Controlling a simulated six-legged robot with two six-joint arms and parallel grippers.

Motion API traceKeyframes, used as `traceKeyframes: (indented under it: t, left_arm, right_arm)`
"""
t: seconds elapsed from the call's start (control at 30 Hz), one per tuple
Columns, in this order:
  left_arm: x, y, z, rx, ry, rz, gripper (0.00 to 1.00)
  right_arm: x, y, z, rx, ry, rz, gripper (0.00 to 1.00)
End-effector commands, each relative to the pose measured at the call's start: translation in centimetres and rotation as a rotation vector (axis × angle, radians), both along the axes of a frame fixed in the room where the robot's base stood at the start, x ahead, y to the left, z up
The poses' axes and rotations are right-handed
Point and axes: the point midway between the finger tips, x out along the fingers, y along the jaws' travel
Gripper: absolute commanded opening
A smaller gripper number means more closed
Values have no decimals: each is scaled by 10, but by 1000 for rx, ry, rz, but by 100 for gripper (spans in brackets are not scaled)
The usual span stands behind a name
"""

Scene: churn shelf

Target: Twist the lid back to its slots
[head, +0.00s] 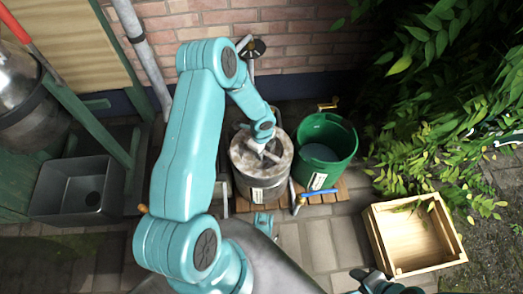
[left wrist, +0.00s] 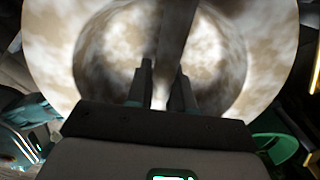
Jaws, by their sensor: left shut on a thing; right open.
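A mottled pale lid (head: 243,162) sits on top of a round metal churn (head: 270,190) with a small label on its front. My left gripper (head: 264,147) is over the lid and shut on the bar-shaped handle (left wrist: 176,35) across its middle. In the left wrist view the lid (left wrist: 108,55) fills the top, with the two fingertips (left wrist: 163,80) on either side of the bar. The rim slots are too small or hidden to make out. My right gripper (head: 370,280) is open and apart, near the bottom edge of the head view.
A green bucket (head: 343,150) stands close to the right of the churn, both on a wooden pallet (head: 331,195). A small tap with a blue part (head: 318,193) is at their front. An open wooden crate (head: 375,238) stands right, a grey sink (head: 55,185) left. A brick wall (head: 295,45) is behind.

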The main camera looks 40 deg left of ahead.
Motion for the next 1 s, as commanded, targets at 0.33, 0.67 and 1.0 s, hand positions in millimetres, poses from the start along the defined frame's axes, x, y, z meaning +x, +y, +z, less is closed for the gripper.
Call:
traceKeyframes:
  t: [0.33, 0.67, 1.0]
  left_arm:
    - [0, 0, 2, 0, -1, -102, 0]
    - [0, 0, 2, 1, -2, -238, 0]
    - [0, 0, 1, 1, -2, -248, 0]
  right_arm:
    - [0, 0, 9, 0, 0, 0, 43]
    - [0, 0, 17, 0, 0, 0, 43]
    - [0, 0, 17, 0, 0, 0, 43]
